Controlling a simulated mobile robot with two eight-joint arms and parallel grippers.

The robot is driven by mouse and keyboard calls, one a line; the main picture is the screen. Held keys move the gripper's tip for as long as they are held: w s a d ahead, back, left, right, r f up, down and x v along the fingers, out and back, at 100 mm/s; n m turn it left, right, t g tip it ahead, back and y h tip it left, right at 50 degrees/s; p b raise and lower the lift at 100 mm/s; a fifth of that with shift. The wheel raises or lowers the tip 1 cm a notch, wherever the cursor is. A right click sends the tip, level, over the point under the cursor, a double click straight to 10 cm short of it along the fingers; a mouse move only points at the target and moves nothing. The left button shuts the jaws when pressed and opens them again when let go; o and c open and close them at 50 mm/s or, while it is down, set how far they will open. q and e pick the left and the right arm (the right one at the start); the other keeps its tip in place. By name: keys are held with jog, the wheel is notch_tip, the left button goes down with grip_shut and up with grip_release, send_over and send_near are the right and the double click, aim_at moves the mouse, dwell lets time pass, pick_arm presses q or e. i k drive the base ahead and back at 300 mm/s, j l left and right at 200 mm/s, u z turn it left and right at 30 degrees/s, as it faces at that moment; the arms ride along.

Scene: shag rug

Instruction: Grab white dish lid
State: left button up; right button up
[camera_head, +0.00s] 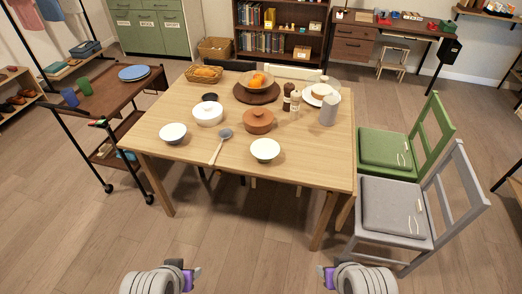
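A white round dish (208,117) stands on the wooden table, left of its middle. A white lid (208,106) seems to sit on top of it; the seam is too small to make out clearly. My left gripper (192,275) and my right gripper (325,274) are at the bottom edge of the head view, well short of the table and apart from everything on it. Only small purple and grey parts of them show, so their opening cannot be made out.
Near the white dish on the table (195,148) are a white bowl (173,132), a dark cup (210,97), a ladle (223,138) and a brown lidded pot (258,121). Another white bowl (265,150) is closer. A cart (108,97) stands left; green and grey chairs (395,205) stand right.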

aim_at(210, 110)
jog(key=i+l, duration=0.1)
jog(key=i, duration=0.5)
jog(key=i+j+u, duration=0.1)
jog(key=i, duration=0.65)
jog(key=i+j, duration=0.2)
jog(key=i, duration=0.55)
jog(key=k+j+u, duration=0.05)
